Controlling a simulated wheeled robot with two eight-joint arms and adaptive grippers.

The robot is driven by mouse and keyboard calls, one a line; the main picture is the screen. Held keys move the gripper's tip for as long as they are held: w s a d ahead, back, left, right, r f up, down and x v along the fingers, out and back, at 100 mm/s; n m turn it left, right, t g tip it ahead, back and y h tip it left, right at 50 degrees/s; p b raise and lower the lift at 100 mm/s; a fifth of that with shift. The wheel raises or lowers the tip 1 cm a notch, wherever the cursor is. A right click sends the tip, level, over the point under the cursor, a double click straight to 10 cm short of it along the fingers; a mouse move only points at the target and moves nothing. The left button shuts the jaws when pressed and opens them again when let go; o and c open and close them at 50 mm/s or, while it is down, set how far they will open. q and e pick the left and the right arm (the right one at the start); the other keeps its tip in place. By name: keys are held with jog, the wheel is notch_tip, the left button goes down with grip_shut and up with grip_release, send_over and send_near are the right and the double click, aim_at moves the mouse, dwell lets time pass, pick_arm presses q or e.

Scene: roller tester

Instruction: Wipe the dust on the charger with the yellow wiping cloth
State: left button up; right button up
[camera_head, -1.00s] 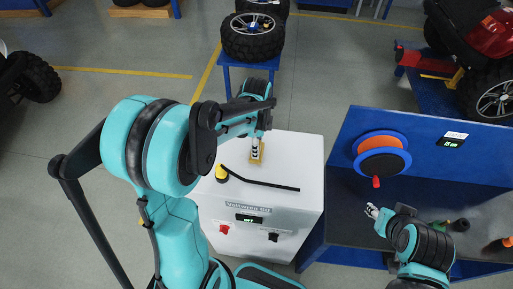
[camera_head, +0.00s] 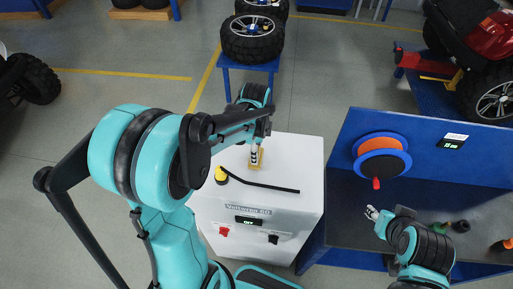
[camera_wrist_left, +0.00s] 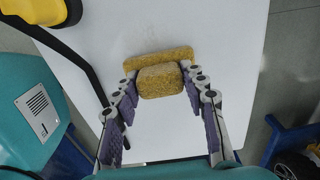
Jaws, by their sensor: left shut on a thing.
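The charger (camera_head: 308,160) is a white box with a labelled front, standing in the middle of the head view. My left gripper (camera_wrist_left: 160,80) is shut on the yellow wiping cloth (camera_wrist_left: 160,84). The cloth has a raised bundle between the fingertips and a wider flat part behind it, down at the charger's white top. I cannot make out dust on the top. My right gripper (camera_head: 371,212) is over the dark bench, too small to tell its opening.
A black cable or bar (camera_head: 270,186) with a yellow end (camera_head: 221,175) lies across the charger top, near the cloth. A tyre (camera_head: 252,38) sits on a blue stand behind the charger.

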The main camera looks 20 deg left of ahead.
pick_arm(q)
jog(key=shift+w+a+f+b, duration=0.1)
jog(key=shift+w+a+b, duration=0.15)
jog(key=shift+w, duration=0.55)
jog(key=shift+w+a, duration=0.15)
jog(key=shift+w, duration=0.55)
jog(key=shift+s+d, duration=0.25)
jog(key=shift+s, duration=0.7)
jog(key=shift+s+d, duration=0.2)
jog(key=shift+s, duration=0.55)
jog(key=shift+w+a, duration=0.25)
jog(key=shift+w, duration=0.65)
jog(key=shift+w+a+b, duration=0.2)
jog(key=shift+w+b, duration=0.25)
jog(key=shift+w, duration=0.25)
